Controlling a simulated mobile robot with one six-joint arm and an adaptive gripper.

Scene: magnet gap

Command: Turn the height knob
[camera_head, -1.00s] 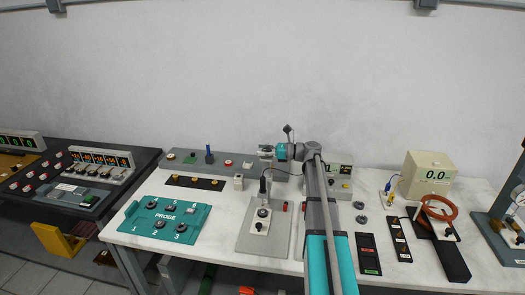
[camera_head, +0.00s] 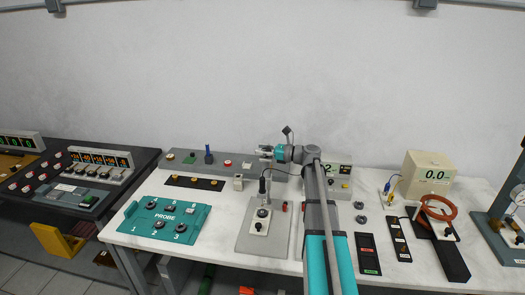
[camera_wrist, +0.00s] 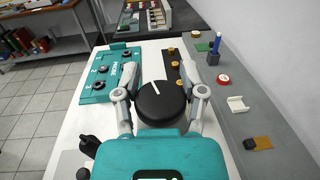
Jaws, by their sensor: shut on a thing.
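The height knob (camera_wrist: 160,104) is a black round knob with a white pointer line, seen from above in the wrist view. In the head view my gripper (camera_head: 265,152) is at the top of a slim post on a grey stand (camera_head: 250,240); the knob is too small to make out there. A display (camera_head: 330,167) behind my arm is partly covered, with a digit that looks like a 2.
A teal probe tray (camera_head: 135,222) with numbered round parts lies left of the stand. A long grey panel (camera_head: 225,172) with buttons and a blue peg runs behind.

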